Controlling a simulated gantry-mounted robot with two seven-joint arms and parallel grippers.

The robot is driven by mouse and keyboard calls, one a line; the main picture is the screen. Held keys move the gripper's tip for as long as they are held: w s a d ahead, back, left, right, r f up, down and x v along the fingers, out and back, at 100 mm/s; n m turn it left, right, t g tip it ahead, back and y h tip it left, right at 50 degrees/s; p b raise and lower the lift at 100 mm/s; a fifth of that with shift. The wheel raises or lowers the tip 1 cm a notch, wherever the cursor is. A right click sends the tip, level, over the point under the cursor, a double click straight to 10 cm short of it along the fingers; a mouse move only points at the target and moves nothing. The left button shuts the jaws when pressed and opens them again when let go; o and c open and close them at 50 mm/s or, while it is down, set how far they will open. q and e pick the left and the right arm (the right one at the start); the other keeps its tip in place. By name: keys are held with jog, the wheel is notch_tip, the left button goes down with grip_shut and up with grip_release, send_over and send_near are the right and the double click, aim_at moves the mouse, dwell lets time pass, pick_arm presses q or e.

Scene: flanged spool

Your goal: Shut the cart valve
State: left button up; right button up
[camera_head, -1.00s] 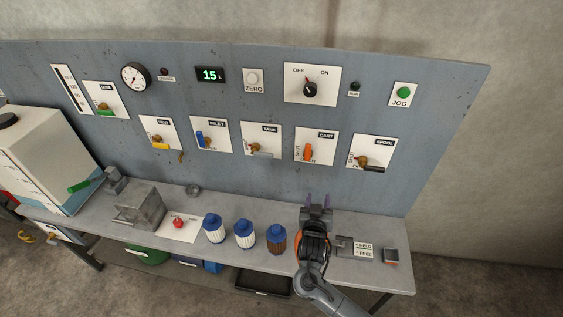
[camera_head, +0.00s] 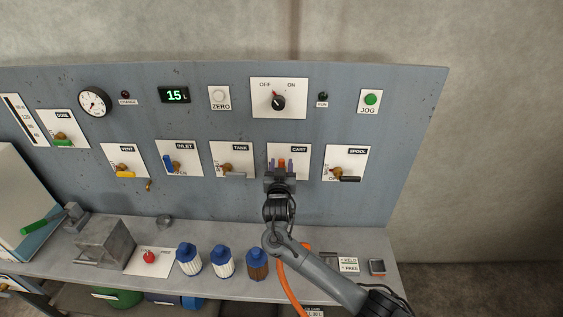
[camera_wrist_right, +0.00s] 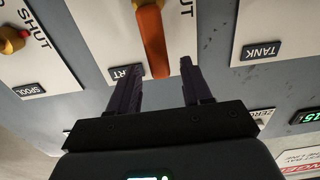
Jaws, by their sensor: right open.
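The cart valve is on a white plate (camera_head: 301,172) marked CART in the lower row of the blue-grey panel. Its orange lever handle (camera_head: 282,162) stands roughly upright in the head view, partly hidden by my gripper. My right gripper (camera_head: 280,164) is open in front of this plate, with one finger on each side of the handle. In the right wrist view the orange handle (camera_wrist_right: 152,42) reaches down between the tips of the spread fingers (camera_wrist_right: 158,72); I cannot tell whether they touch it. My left gripper is out of view.
The tank valve (camera_head: 232,172) with a grey handle is left of the cart plate. The spool valve (camera_head: 346,177) with a black handle is right of it. Blue-capped bottles (camera_head: 222,262) stand on the bench (camera_head: 210,285) below, and an orange hose (camera_head: 287,285) lies behind my arm.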

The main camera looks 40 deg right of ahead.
jog(key=shift+x, duration=1.25)
grip_shut()
